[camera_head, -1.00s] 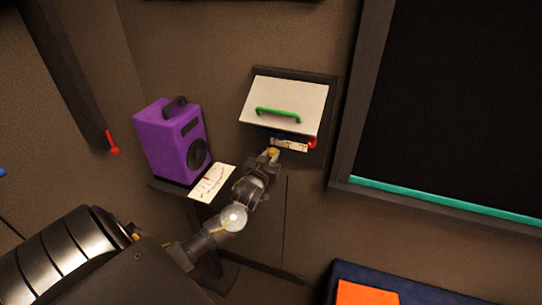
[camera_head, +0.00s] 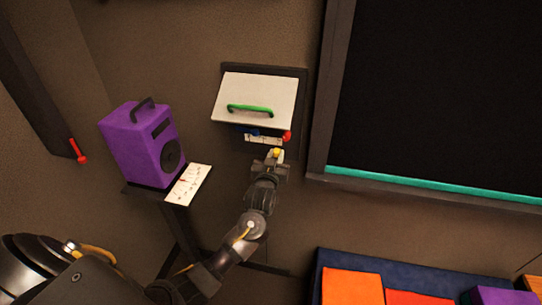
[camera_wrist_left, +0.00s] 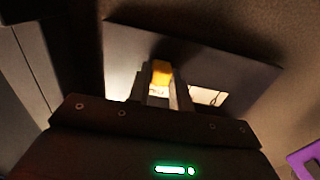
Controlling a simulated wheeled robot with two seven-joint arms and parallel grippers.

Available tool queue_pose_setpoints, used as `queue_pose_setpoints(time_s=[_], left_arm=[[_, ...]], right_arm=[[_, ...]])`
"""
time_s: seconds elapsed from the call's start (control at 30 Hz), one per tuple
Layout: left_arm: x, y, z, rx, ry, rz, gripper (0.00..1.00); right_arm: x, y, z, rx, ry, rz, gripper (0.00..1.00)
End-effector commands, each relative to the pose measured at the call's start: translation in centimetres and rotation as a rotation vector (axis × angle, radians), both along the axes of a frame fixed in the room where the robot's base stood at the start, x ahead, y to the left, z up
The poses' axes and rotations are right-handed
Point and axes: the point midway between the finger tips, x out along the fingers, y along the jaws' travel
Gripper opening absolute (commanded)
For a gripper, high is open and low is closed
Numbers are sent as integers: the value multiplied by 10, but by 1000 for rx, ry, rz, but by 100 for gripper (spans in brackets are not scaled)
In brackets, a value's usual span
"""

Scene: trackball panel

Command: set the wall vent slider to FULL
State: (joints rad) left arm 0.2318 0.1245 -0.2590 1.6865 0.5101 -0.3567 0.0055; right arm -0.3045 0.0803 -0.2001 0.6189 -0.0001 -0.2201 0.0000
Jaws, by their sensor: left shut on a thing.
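The vent panel (camera_head: 300,88) is on the wall in the head view, with a white flap (camera_head: 262,90) and green handle (camera_head: 250,110). Under the flap is a white marked scale strip (camera_head: 262,140), with blue near its left and a red piece (camera_head: 287,136) at its right end. A yellow slider knob (camera_head: 277,152) shows just below the strip's right part. My left gripper (camera_head: 274,160) is shut on the knob. In the left wrist view the knob (camera_wrist_left: 161,73) is between the fingers. The scale's lettering is too small to read. My right gripper is not in view.
A purple speaker (camera_head: 142,145) and a white card (camera_head: 188,184) are on a dark stand at left. A red-tipped lever (camera_head: 78,152) is on the left wall. A dark board with a teal ledge (camera_head: 430,186) is at right, above an orange block (camera_head: 352,287).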

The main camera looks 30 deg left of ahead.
Motion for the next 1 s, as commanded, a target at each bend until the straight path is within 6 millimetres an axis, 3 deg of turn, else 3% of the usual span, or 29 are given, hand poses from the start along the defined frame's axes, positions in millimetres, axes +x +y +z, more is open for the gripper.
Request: queue_pose_setpoints(time_s=[0.07, 0.1, 0.27, 0.63, 1.0], left_arm=[[0, -3, 0, 0, 1, -7, 0], [0, -3, 0, 0, 1, -7, 25], [0, -2, 0, -1, 0, -5, 44], [-9, -2, -2, -1, 1, -1, 44], [-76, -21, -3, -4, -1, -4, 44]], right_arm=[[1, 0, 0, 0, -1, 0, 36], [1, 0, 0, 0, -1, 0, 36], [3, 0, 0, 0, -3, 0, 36], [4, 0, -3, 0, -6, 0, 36], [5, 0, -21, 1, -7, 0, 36]])
